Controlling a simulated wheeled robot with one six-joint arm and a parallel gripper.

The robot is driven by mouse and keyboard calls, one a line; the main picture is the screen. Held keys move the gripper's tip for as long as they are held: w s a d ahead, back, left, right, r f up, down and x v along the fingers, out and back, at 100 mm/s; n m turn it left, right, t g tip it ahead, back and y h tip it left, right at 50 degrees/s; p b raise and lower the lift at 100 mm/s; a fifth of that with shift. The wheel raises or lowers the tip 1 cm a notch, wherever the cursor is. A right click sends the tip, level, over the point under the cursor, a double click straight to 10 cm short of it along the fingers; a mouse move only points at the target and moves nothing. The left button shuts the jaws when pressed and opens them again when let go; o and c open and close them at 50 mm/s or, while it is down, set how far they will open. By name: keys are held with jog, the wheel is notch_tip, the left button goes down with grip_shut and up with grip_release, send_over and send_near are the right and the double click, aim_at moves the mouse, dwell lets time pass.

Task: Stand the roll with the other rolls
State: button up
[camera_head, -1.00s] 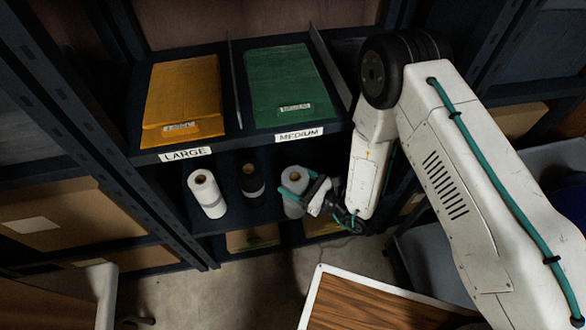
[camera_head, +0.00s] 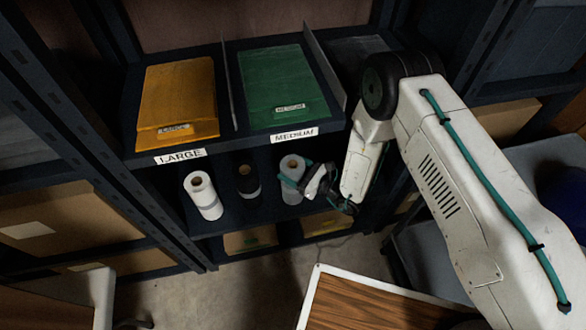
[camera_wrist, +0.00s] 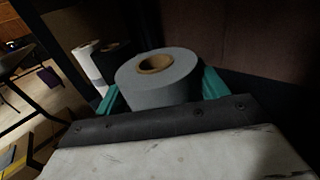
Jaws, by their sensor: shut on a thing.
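A grey roll (camera_head: 291,168) with a brown core is upright on or just above the middle shelf, at the right of the other rolls. My gripper (camera_head: 295,183) is shut on it from the right, and its teal fingers show on both sides of the grey roll (camera_wrist: 157,80) in the wrist view. A white roll (camera_head: 203,195) and a black roll (camera_head: 248,181) stand upright to its left, apart from it. They also show in the wrist view, the white roll (camera_wrist: 88,64) beside the black roll (camera_wrist: 112,58). The grey roll's base is hard to see.
The shelf above holds orange packets (camera_head: 178,100) behind a LARGE label and green packets (camera_head: 282,85) behind a MEDIUM label. Its edge overhangs the rolls. A wood-topped table (camera_head: 375,305) stands in front. Boxes (camera_head: 250,238) lie on the shelf below.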

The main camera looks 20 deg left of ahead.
jog(key=o, duration=1.6)
jog(key=shift+f, duration=0.1)
jog(key=shift+d, duration=0.2)
jog(key=v, duration=1.1)
jog(key=shift+s+d, duration=0.2)
jog(key=shift+d, duration=0.05)
